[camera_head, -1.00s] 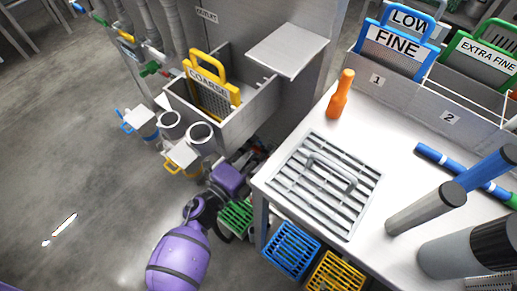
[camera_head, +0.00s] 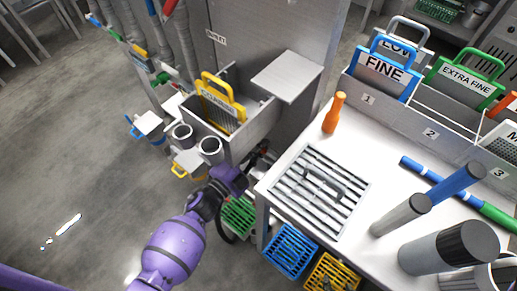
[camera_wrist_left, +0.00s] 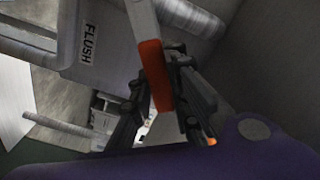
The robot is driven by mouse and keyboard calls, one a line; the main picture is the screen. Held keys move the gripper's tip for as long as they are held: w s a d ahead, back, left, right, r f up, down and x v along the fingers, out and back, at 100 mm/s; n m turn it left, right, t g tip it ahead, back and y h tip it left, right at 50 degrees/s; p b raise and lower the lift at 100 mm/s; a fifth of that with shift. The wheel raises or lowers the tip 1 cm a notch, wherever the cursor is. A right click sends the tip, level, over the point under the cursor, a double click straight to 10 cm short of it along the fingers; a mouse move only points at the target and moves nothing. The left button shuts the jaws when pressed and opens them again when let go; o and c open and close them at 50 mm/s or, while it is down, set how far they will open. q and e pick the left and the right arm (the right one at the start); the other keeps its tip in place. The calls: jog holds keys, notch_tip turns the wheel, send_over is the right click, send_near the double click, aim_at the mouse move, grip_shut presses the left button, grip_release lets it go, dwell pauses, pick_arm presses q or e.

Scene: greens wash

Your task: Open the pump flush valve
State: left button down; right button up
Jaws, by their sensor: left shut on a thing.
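In the left wrist view, a red-orange lever grip (camera_wrist_left: 155,75) on a pale metal lever stands close to a box with a "FLUSH" label (camera_wrist_left: 88,42). My left gripper (camera_wrist_left: 158,78) has its dark fingers on both sides of the red grip and is shut on it. In the head view, my left gripper (camera_head: 258,156) is low between the grey sink and the table, mostly dark and partly hidden, so the lever cannot be made out clearly there. My right gripper is not in view.
The table (camera_head: 385,150) on the right carries a slatted grate (camera_head: 290,185) and an orange bottle (camera_head: 333,113). Blue (camera_head: 291,250) and yellow (camera_head: 333,276) baskets sit below its edge. A sink (camera_head: 245,130) holds the COARSE screen (camera_head: 221,103). Open floor lies left.

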pick_arm(q)
jog(key=shift+a, duration=0.1)
dwell(0.3)
jog(key=c, duration=1.6)
grip_release()
jog(key=shift+c, duration=0.2)
jog(key=v, duration=1.2)
